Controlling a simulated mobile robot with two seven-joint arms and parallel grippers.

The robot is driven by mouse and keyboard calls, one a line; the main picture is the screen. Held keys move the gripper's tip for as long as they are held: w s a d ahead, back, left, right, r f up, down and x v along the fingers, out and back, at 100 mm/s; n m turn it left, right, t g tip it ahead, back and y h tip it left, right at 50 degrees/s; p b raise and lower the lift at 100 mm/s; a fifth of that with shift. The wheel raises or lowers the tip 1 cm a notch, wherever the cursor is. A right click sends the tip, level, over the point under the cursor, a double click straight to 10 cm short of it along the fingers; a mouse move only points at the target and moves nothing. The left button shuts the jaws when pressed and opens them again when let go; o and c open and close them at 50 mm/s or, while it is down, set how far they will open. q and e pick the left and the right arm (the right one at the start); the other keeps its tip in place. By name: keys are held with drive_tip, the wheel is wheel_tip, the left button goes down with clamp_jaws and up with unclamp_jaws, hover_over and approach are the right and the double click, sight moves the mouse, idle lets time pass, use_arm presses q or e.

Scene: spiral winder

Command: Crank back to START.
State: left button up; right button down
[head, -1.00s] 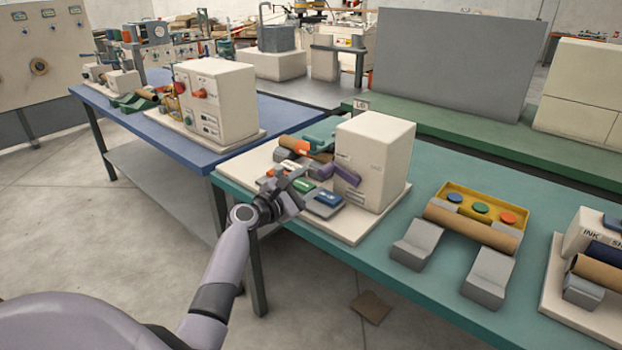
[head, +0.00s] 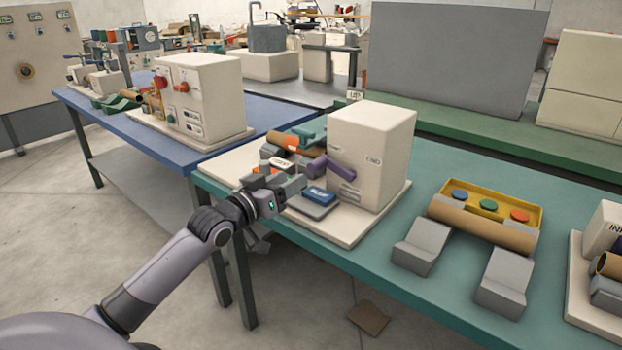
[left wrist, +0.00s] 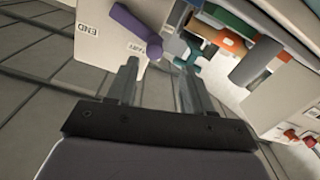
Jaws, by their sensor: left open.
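The purple crank (head: 334,167) is on the front of a cream winder box (head: 385,140). Its arm slants down to the right in the head view. An END label (head: 373,160) is on that face, right of the crank; a smaller mark left of it is too small to read. My left gripper (head: 296,184) is open and empty, left of the crank and apart from it. In the left wrist view the crank (left wrist: 132,27) lies beyond my open fingers (left wrist: 160,84), with the END label (left wrist: 87,30) to its left. My right gripper is not in view.
A blue block (head: 319,194) sits on a grey pad near the box. A cardboard tube (head: 290,143) and teal part (head: 312,130) lie behind my gripper. On the teal table (head: 450,170), a yellow button tray (head: 484,203) and grey blocks stand right.

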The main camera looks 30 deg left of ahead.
sight(311, 169)
use_arm(q)
drive_tip(key=shift+m, duration=0.7)
drive_tip(key=shift+w+d, duration=0.2)
drive_tip(key=shift+w, duration=0.95)
drive_tip(key=shift+w+d, duration=0.2)
drive_tip(key=shift+w, duration=0.9)
drive_tip(key=shift+w+d, duration=0.2)
drive_tip(key=shift+w, duration=0.95)
clamp_jaws()
